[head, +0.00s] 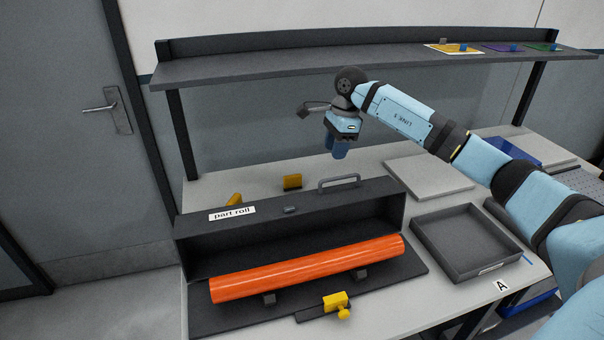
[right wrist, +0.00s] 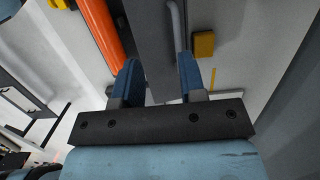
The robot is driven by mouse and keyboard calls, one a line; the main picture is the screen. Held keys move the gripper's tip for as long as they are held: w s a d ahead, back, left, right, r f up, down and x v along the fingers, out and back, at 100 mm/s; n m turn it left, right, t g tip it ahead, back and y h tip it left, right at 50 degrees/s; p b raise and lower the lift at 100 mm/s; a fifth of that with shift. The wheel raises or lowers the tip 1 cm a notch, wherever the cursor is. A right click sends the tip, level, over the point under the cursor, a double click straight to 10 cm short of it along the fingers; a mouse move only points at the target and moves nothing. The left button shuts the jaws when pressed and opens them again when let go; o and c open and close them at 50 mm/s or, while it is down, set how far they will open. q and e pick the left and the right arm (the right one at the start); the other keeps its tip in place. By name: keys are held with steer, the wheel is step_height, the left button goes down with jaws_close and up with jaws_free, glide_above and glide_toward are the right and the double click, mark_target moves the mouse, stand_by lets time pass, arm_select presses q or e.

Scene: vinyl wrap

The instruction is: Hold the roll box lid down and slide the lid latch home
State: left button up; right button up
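The roll box lid (head: 290,222) is dark, labelled "part roll", and stands raised behind the roll. Its grey handle (head: 338,181) is on its upper edge, and also shows in the right wrist view (right wrist: 177,28). An orange roll (head: 310,268) lies in the open box, on the dark base (head: 405,268). The yellow lid latch (head: 336,302) sits at the base's front edge. My right gripper (head: 340,152) is above and behind the lid, apart from the handle. In the right wrist view its blue fingers (right wrist: 157,88) are spread and empty. My left gripper is not in view.
A dark empty tray (head: 463,270) lies right of the box, near a label "A". A pale flat board (head: 428,177) lies behind it. A yellow block (head: 292,182) stands behind the lid. A shelf (head: 350,62) spans the back above the table.

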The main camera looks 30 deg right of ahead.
steer(key=d+r+h, duration=0.2)
steer(key=d, duration=0.2)
steer(key=f, duration=0.4)
steer(key=w+f+p, duration=0.1)
steer(key=f, duration=0.7)
steer(key=shift+w+a+f+p, duration=0.15)
steer(key=shift+f+p, duration=0.05)
steer(key=shift+p, duration=0.15)
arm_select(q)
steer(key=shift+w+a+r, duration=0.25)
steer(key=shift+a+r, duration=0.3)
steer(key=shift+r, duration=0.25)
arm_select(e)
jaws_close()
